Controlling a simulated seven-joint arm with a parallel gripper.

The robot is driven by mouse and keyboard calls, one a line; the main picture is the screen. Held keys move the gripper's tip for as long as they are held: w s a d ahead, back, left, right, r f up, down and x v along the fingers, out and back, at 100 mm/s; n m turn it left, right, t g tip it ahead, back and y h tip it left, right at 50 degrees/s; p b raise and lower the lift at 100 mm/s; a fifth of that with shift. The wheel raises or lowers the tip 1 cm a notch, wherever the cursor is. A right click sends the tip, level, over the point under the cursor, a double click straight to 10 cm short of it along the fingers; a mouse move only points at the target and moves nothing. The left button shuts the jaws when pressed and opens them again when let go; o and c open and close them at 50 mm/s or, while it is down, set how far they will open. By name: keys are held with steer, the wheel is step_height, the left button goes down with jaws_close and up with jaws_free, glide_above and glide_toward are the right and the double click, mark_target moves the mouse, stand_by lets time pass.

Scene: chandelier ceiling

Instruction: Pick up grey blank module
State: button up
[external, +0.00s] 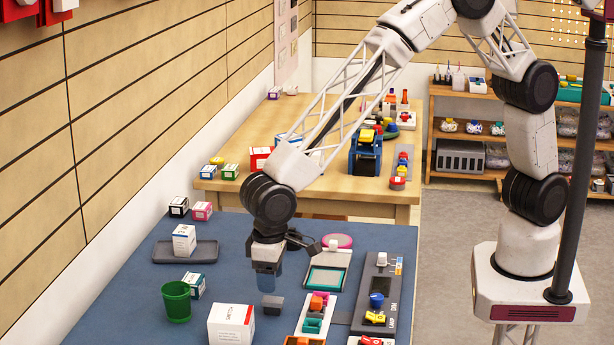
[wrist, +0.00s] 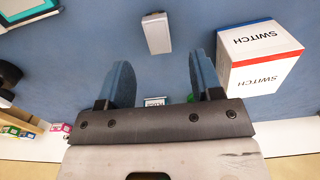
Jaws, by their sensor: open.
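The grey blank module (external: 272,304) is a small grey block lying on the blue table mat (external: 130,305), just in front of and below my gripper in the external view. In the wrist view the module (wrist: 157,34) lies ahead of the fingertips, roughly centred between them and apart from both. My gripper (external: 267,285) points down above the mat. In the wrist view its two blue fingers (wrist: 161,65) are spread wide with nothing between them.
A white SWITCH box (external: 231,325) stands close to the module; it is at right in the wrist view (wrist: 255,58). A green cup (external: 176,301), a dark tray (external: 163,252) with a small box, and a dark switch panel (external: 378,295) are nearby. Bare mat surrounds the module.

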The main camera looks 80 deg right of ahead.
mark_target(273, 299)
steer(key=shift+f, duration=0.75)
steer(key=shift+s+d+f, duration=0.1)
steer(key=shift+s+f, duration=0.05)
steer(key=shift+f, duration=2.45)
steer(key=shift+c, duration=0.2)
steer(key=c, duration=1)
